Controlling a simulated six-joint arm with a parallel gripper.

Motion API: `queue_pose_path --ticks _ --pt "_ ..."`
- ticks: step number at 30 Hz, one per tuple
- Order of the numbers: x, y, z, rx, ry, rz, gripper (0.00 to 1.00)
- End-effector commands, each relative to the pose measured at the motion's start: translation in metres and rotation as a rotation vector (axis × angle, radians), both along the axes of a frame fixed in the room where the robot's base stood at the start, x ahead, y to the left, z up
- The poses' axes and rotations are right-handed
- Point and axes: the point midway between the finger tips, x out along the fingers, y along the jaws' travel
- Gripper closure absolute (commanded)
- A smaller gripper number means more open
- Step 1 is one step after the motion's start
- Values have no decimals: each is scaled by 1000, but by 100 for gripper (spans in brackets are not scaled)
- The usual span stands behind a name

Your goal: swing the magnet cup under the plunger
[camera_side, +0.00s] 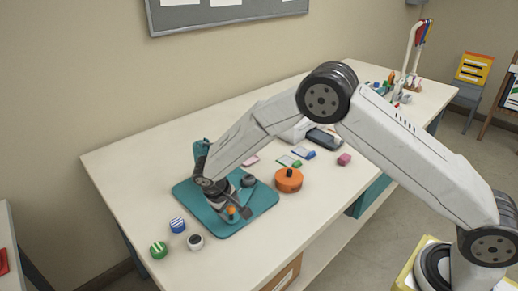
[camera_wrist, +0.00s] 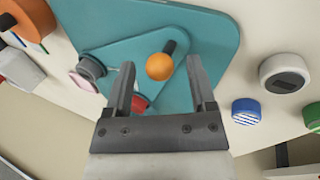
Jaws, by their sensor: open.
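In the wrist view the base plate (camera_wrist: 215,30) carries a smaller teal plate with an orange ball knob (camera_wrist: 159,66) and a black stem. A dark grey round cup (camera_wrist: 91,68) sits at that plate's left edge; it looks like the magnet cup, but I cannot be sure. A red piece (camera_wrist: 140,103) shows by the left finger. My gripper (camera_wrist: 160,63) is open, its fingers on either side of the knob in the picture; contact is unclear. I cannot make out the plunger.
An orange canister with a black knob (camera_side: 289,181) stands right of the base plate. A blue striped cylinder (camera_side: 177,225), a green striped one (camera_side: 158,250) and a white dark-topped one (camera_side: 195,242) stand in front. A pink cube (camera_side: 344,159) lies farther right.

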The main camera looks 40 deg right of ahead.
Motion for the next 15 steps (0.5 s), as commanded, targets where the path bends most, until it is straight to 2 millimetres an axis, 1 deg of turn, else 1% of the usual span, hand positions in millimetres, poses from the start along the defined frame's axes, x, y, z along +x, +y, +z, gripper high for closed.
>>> queue_pose_path --ticks 6,7,8,9,11,12,13,14,15 --pt "0 0 0 0 0 0 29" --pt "0 0 0 0 0 0 32" --pt "0 0 0 0 0 0 41" --pt "0 0 0 0 0 0 54" --pt "0 0 0 0 0 0 73" --pt "0 0 0 0 0 0 86" --pt "0 0 0 0 0 0 95" --pt "0 0 0 0 0 0 100" --pt "0 0 0 0 0 0 100"
